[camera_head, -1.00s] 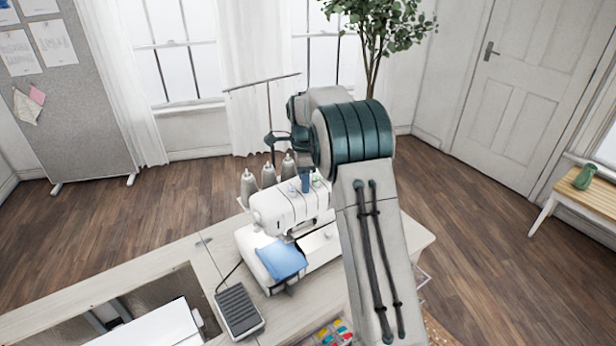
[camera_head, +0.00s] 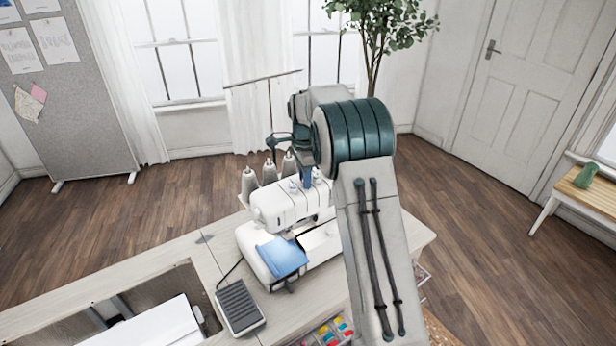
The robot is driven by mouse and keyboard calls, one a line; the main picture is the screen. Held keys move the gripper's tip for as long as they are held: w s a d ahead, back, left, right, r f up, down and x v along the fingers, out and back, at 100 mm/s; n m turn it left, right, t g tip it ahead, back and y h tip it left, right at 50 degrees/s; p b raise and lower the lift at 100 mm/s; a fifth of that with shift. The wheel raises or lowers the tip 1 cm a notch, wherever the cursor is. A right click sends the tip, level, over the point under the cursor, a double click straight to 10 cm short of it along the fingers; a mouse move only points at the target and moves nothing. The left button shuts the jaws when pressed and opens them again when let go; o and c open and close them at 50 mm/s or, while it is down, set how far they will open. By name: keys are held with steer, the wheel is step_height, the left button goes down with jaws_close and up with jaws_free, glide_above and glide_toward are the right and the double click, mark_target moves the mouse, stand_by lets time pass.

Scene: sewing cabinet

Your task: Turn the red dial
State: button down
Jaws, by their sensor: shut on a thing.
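A white sewing machine (camera_head: 275,211) stands on the cabinet top. Small coloured knobs sit along its upper side; a pale one (camera_head: 317,177) shows near my arm. I see no red dial; that part of the machine is largely covered by my arm. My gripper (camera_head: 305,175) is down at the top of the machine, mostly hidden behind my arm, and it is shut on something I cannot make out. A blue upright piece shows there, but I cannot tell whether it is a knob or a fingertip.
Grey thread cones (camera_head: 269,174) stand behind the machine under a thin thread stand. A dark foot pedal (camera_head: 240,308) rests on the cabinet top (camera_head: 205,258). An open recess with a white object is at the lower left.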

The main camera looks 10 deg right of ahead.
steer(key=shift+w+r+n, duration=0.2)
steer(key=shift+n, duration=0.1)
steer(key=c, duration=1.2)
jaws_free()
steer(key=shift+c, duration=0.2)
steer(key=shift+d+f, duration=0.1)
steer(key=shift+f, duration=0.05)
step_height(320, 180, up, 14)
steer(key=b, duration=0.1)
